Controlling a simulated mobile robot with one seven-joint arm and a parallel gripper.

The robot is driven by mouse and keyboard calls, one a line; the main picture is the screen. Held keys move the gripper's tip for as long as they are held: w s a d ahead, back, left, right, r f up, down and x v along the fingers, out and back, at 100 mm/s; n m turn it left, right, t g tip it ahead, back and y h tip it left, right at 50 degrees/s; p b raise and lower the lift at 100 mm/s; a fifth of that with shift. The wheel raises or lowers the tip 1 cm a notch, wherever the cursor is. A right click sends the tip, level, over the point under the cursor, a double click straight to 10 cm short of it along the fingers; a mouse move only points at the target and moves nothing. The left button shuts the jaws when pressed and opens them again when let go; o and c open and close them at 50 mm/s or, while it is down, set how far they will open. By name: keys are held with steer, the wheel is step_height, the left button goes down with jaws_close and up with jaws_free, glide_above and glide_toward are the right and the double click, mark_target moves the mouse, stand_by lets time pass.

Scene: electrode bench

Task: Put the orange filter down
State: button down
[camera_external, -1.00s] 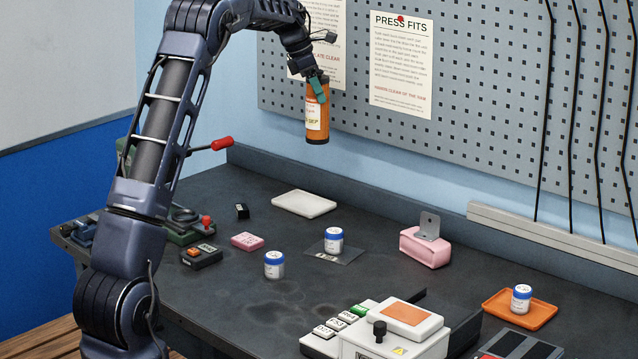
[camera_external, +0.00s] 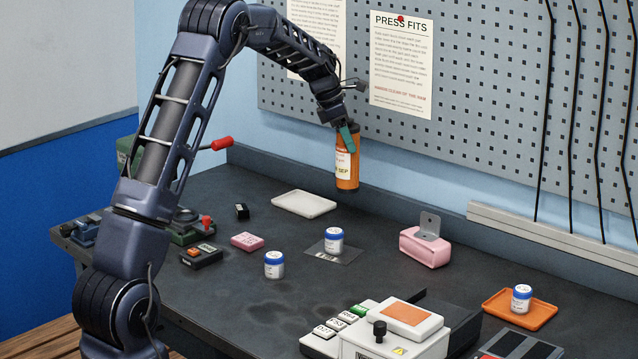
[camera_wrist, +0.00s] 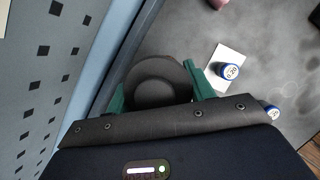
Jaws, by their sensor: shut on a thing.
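The orange filter (camera_external: 347,166) is an upright orange cylinder with a white label and a dark bottom rim. My gripper (camera_external: 346,138) is shut on its upper end and holds it in the air above the back of the dark bench (camera_external: 310,290). In the wrist view, the filter's dark round top (camera_wrist: 155,82) sits between the green fingers of my gripper (camera_wrist: 160,85). The filter's lower part is hidden there.
A white tray (camera_external: 303,204) lies on the bench to the filter's lower left. A blue-capped jar (camera_external: 333,240) stands on a small sheet below, and another jar (camera_external: 274,265) is nearby. A pink holder (camera_external: 425,247) is to the right. The pegboard wall (camera_external: 500,90) rises behind.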

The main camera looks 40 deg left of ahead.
mark_target(347, 174)
steer(key=shift+f, duration=4.75)
steer(key=c, duration=0.6)
jaws_free()
steer(key=shift+o, duration=0.2)
steer(key=v, duration=1.2)
steer(key=shift+r, duration=0.2)
